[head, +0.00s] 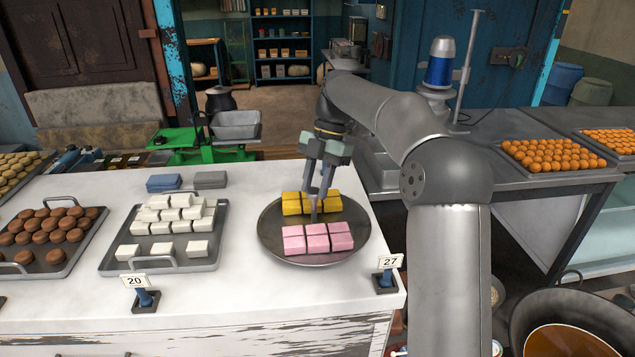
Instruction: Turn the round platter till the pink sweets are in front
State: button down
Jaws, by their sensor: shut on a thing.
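The round platter (272,236) is a dark metal dish on the white counter, near its right end. The pink sweets (317,239) lie on its near side, in a block facing me. The yellow sweets (294,203) lie on its far side, behind the pink ones. My gripper (314,206) points down over the platter's middle, between the two colours. Its fingers are shut on a small upright part at the platter's centre; the sweets and fingers partly hide this grip.
A tray of white sweets (206,264) and a tray of brown sweets (77,255) stand to the left. A tag reading 27 (390,261) stands close to the platter's front right. A green scale (183,144) stands behind the counter. Bare counter lies between the white tray and platter.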

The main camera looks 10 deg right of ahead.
jog(key=c, duration=1)
grip_release()
jog(key=shift+r, duration=0.1)
jog(key=v, duration=0.7)
jog(key=shift+w+d+r, duration=0.1)
jog(key=shift+r, duration=0.1)
